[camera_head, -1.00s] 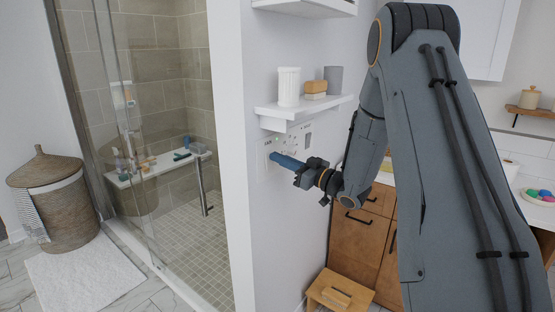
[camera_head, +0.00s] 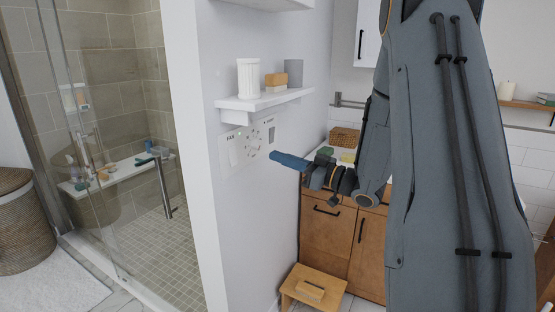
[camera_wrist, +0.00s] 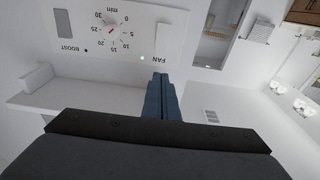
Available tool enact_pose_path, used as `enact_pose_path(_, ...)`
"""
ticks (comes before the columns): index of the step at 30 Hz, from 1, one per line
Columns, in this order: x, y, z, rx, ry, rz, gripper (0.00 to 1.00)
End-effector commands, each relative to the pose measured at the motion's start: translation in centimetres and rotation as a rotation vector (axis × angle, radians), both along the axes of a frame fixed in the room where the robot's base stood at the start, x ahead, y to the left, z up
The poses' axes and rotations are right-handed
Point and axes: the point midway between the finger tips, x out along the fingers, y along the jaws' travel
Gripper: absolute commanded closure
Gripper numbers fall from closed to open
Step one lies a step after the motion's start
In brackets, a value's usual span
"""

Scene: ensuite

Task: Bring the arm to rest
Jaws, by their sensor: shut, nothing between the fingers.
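My gripper (camera_head: 289,160) is shut and empty, with its blue fingers together. In the head view it points left toward the wall control panel (camera_head: 246,146) and appears a little apart from it. In the wrist view the fingers (camera_wrist: 160,97) stand in front of the panel (camera_wrist: 140,50), which appears upside down. My arm fills the right of the head view and hides part of the room.
Wooden cabinets (camera_head: 327,229) and a step stool (camera_head: 313,288) stand below right. A glass shower door (camera_head: 103,150) is at left.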

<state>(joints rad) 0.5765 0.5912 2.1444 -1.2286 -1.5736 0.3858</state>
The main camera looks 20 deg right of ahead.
Motion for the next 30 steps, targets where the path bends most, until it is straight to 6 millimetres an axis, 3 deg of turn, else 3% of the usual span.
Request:
enact_pose_path(9,0.0,0.0,0.0,0.000,0.000,0.000,1.00)
enact_pose_path(13,1.0,0.5,-0.5,-0.040,0.032,-0.047,1.00)
enact_pose_path(18,3.4,1.1,-2.7,-0.170,0.174,-0.219,1.00)
enact_pose_path(21,3.7,1.1,-4.6,-0.253,0.296,-0.335,1.00)
enact_pose_path(26,1.6,1.1,-7.8,-0.361,0.522,-0.487,1.00)
enact_pose_path(30,-2.7,1.8,-10.7,-0.434,0.751,-0.576,1.00)
